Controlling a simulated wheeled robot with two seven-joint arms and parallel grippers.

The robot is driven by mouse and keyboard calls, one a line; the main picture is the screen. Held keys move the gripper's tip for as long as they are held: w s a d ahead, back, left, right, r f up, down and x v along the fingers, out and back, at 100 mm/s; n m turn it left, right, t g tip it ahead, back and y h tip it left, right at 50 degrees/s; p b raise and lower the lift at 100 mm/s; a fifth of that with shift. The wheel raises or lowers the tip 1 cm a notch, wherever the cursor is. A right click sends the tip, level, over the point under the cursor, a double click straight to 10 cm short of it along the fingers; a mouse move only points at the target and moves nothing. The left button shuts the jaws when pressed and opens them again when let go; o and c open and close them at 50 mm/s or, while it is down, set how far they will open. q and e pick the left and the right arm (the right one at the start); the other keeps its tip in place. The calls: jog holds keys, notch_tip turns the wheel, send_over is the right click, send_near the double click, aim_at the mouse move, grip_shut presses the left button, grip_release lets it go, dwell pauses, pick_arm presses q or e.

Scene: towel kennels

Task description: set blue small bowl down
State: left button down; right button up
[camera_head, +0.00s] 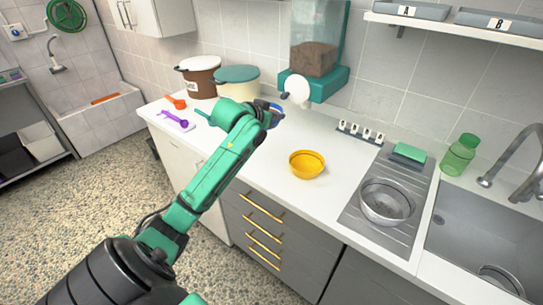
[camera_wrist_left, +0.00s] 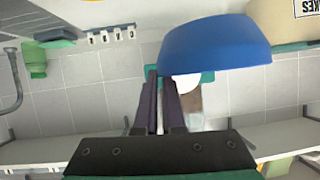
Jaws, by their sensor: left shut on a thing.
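The blue small bowl (camera_head: 276,107) is mostly hidden behind my left gripper (camera_head: 270,116) in the head view, near the back of the white counter (camera_head: 246,147) below the food dispenser. In the left wrist view, the blue bowl (camera_wrist_left: 215,43) fills the upper right, and the fingers of my left gripper (camera_wrist_left: 160,78) are closed at its edge. I cannot tell whether the bowl touches the counter. My right gripper is not in view.
A brown bin (camera_head: 200,80) and a teal-lidded bin (camera_head: 237,86) stand at the left. A yellow bowl (camera_head: 307,164) sits on the counter; a metal bowl (camera_head: 386,203) is on the drainboard. Counter around the yellow bowl is clear.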

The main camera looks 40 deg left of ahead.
pick_arm(q)
notch_tip(320, 180, down, 16)
jog(key=shift+p, duration=0.7)
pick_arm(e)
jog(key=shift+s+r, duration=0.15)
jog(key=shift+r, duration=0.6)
pick_arm(q)
jog(key=c, duration=1)
grip_release()
jog(key=v, duration=1.2)
jog(key=shift+b, duration=0.4)
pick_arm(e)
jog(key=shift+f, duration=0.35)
